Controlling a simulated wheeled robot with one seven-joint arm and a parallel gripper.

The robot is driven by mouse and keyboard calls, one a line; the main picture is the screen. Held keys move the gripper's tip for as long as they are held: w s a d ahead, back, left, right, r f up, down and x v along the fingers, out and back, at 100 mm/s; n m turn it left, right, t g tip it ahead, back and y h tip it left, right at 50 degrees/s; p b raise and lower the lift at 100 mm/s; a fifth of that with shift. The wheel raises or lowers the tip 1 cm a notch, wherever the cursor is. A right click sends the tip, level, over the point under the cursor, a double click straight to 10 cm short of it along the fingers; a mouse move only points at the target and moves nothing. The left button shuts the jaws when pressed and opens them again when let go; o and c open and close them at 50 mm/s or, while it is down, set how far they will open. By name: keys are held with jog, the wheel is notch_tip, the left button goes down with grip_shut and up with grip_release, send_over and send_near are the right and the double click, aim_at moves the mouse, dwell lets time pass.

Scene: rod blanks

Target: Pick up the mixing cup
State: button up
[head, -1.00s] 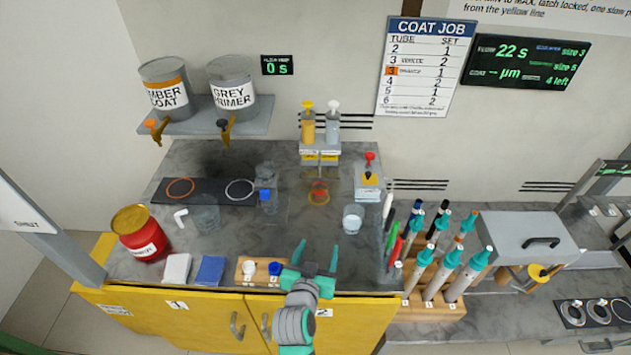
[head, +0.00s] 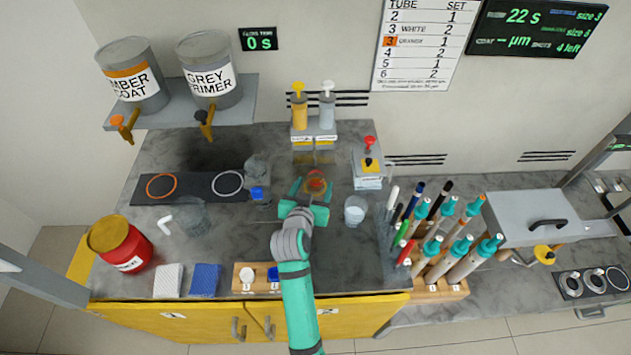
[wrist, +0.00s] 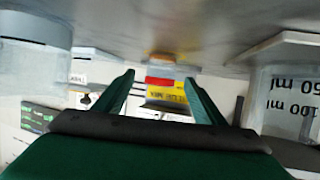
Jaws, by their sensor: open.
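My gripper (head: 311,188) is open and low over the counter, pointing toward the pump stand. A small cup-like thing with orange-red in it (head: 316,181), likely the mixing cup, is at or just beyond the fingertips. I cannot tell whether it is between them, and its lower part is hidden by the gripper. In the wrist view the open fingers (wrist: 160,80) frame a red and yellow patch ahead. A clear cup (head: 355,210) stands to the right of the gripper. A clear beaker (head: 194,218) stands to the left.
The pump stand (head: 313,140) with yellow and white pumps is behind. A red-button device (head: 368,168) stands right of it. A small blue-capped bottle (head: 259,196) is to the left. A rack of pens and tubes (head: 440,288) is at right.

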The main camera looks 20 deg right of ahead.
aim_at(317, 175)
jog(key=shift+x, duration=2.65)
jog(key=c, duration=1.2)
jog(key=shift+r, duration=0.15)
